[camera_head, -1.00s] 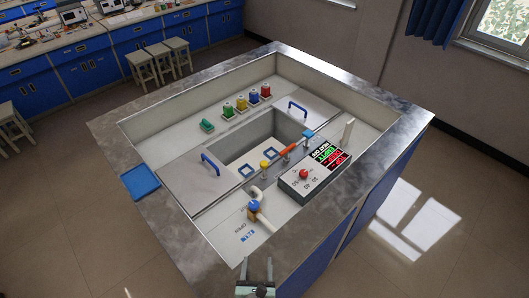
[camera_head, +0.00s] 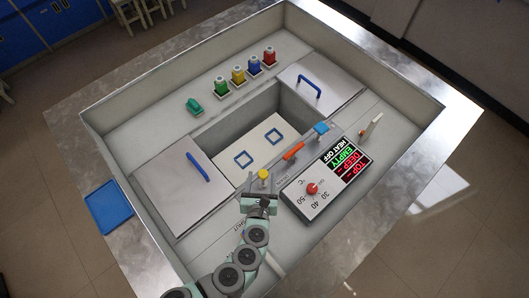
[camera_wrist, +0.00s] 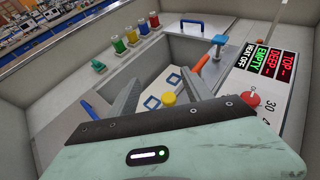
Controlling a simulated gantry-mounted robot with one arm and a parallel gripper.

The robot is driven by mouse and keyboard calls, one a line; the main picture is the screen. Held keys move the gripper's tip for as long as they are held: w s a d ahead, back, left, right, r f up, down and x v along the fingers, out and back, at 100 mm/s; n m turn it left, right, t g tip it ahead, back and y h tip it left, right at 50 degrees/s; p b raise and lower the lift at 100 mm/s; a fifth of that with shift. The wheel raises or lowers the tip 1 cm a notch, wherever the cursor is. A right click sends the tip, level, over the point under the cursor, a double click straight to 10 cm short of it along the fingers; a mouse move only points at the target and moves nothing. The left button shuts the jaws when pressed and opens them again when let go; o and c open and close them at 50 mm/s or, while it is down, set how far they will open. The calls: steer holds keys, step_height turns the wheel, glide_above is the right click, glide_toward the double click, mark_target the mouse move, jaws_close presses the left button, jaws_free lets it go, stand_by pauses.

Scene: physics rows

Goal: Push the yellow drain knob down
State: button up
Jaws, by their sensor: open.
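The yellow drain knob (camera_head: 263,174) stands upright on the near rim of the sunken basin. In the wrist view the yellow knob (camera_wrist: 169,98) shows between and beyond my two fingers. My gripper (camera_head: 262,197) is just on the near side of the knob in the head view, open and empty. In the wrist view my gripper (camera_wrist: 168,92) has its grey fingers spread apart. I cannot tell whether a finger touches the knob. The knob's lower stem is hidden in the wrist view.
A control panel (camera_head: 327,179) with a red knob (camera_head: 312,189) is right of my gripper. An orange lever (camera_head: 293,151) and a blue-topped tap (camera_head: 321,128) stand along the rim. Lids with blue handles flank the basin (camera_head: 240,122). Several coloured bottles stand behind. A blue tray (camera_head: 108,205) is left.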

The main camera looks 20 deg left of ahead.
step_height(320, 180, down, 5)
steer(key=s+b, duration=0.2)
steer(key=b, duration=0.6)
glide_toward(263, 175)
steer(key=x, duration=1.1)
steer(key=shift+r, duration=0.1)
jaws_close()
